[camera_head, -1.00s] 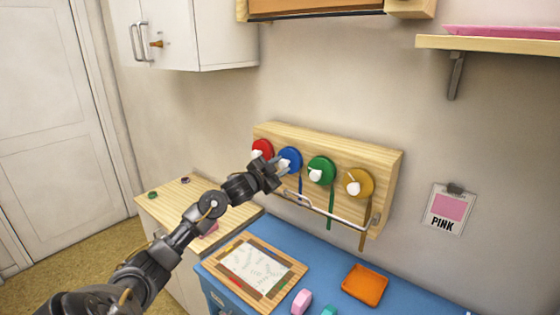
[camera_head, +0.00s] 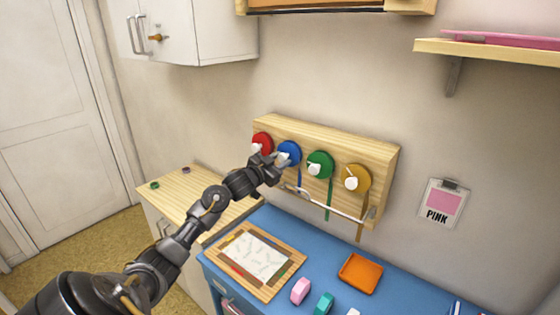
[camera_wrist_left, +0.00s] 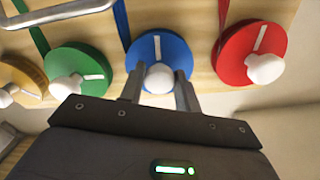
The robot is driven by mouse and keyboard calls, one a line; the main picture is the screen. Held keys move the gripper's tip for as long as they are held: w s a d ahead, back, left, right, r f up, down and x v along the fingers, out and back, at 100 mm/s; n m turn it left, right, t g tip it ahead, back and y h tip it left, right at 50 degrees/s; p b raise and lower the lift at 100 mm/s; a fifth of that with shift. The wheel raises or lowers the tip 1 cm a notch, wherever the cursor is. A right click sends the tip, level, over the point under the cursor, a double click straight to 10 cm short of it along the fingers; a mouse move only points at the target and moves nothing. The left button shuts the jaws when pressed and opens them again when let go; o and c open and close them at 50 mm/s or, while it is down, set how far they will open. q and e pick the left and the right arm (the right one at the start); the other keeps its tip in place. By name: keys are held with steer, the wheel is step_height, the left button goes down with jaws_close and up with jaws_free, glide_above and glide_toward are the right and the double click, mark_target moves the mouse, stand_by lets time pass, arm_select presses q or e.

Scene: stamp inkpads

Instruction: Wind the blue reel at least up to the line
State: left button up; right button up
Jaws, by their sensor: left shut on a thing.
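The blue reel (camera_head: 290,150) is on the wooden wall rack (camera_head: 330,145), between the red reel (camera_head: 262,141) and the green reel (camera_head: 320,164). In the left wrist view the blue reel (camera_wrist_left: 177,50) has a white mark on its face and a white knob (camera_wrist_left: 158,78). My left gripper (camera_wrist_left: 158,92) is shut on this knob, with one finger on each side. In the head view my left gripper (camera_head: 279,166) partly covers the reel. A blue ribbon (camera_head: 302,180) hangs from the reel. I cannot make out a line on it. My right gripper is out of view.
A yellow reel (camera_head: 357,178) is at the rack's right end. A metal bar (camera_head: 335,207) runs along the rack's lower front. On the blue table below are a framed board (camera_head: 252,258), an orange tray (camera_head: 360,273), and pink (camera_head: 300,291) and teal (camera_head: 323,303) pieces.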

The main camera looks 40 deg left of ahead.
arm_select(q)
steer(key=o, duration=0.9)
steer(key=shift+o, duration=0.2)
steer(key=s+b, duration=0.3)
steer(key=s, duration=0.7)
steer(key=shift+s, duration=0.35)
steer(key=shift+d, duration=0.1)
steer(key=shift+f, duration=0.15)
